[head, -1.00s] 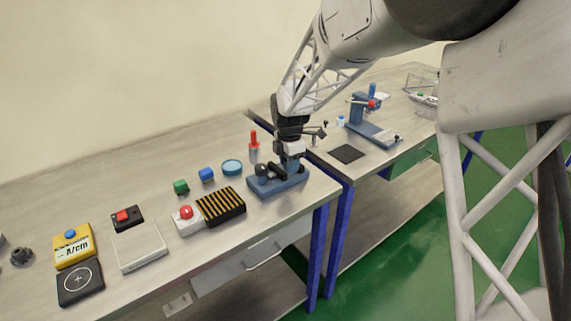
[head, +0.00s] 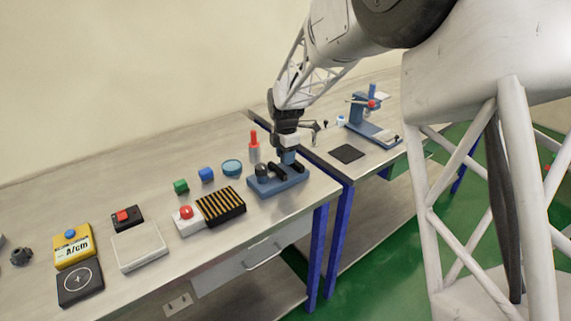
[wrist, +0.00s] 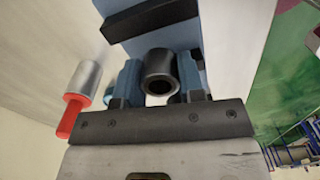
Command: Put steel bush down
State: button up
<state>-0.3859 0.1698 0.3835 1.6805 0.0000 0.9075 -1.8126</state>
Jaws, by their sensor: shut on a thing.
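The steel bush (wrist: 161,73) is a short dark grey ring with an open bore. In the wrist view it sits between the two blue fingertips of my gripper (wrist: 160,82), which is shut on it. In the head view my gripper (head: 287,155) points down over the blue fixture (head: 284,187) near the table's right end. The bush cannot be made out there. The blue fixture also shows beyond the bush in the wrist view (wrist: 185,42), with black bars on it. I cannot tell whether the bush touches it.
A red-topped metal cylinder (head: 254,147) stands close behind the fixture. A black and yellow striped block (head: 220,206) and a red-button box (head: 187,219) lie to its left. A round blue dish (head: 232,167) is behind them. A second table holds a blue press (head: 371,125).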

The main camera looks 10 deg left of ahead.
jog(key=shift+f, duration=1.75)
jog(key=shift+f, duration=0.1)
jog(key=o, duration=0.7)
notch_tip(320, 180, up, 12)
